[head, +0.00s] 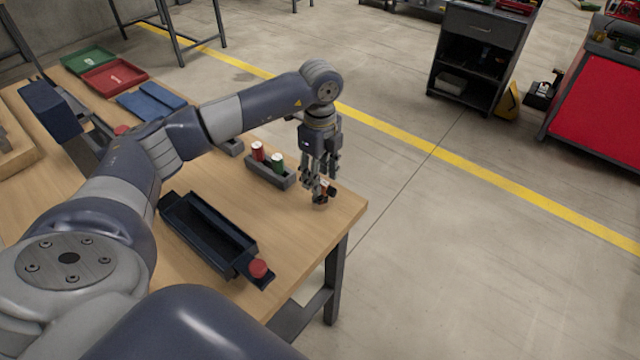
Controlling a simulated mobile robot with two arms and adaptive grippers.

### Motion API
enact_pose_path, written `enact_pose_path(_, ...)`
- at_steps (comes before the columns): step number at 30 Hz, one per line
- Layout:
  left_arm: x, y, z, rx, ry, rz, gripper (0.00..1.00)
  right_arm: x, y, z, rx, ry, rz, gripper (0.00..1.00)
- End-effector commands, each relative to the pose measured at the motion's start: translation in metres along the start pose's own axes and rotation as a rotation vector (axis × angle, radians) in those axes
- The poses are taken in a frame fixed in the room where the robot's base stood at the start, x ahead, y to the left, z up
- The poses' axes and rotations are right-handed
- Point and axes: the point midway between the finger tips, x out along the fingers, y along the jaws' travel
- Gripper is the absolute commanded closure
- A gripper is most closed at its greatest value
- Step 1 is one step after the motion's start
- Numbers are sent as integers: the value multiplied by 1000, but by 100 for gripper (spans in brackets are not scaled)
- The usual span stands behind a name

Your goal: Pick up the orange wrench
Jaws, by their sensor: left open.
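My left gripper (318,188) points down over the right part of the wooden table (310,235), close to the table's far right corner. Its fingers are open. A small orange patch (325,186) shows between and behind the fingers, low near the tabletop. It may be part of the orange wrench, but the fingers hide most of it and I cannot make out its shape. I cannot tell whether the fingers touch it. My right gripper is not in view.
A grey holder (283,182) with a red and a green cylinder stands left of the gripper. Blue (150,101), red (114,77) and green (88,59) trays lie at the back left.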

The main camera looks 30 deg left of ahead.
Motion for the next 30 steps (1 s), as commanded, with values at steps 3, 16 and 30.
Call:
enact_pose_path(3, 15, 0, 0, 0, 0, 3, 58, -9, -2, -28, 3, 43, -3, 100)
enact_pose_path(16, 24, -1, 0, 2, 0, -1, 58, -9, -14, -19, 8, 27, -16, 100)
enact_pose_path(30, 29, -1, 0, 1, 0, -1, 58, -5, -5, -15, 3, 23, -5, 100)
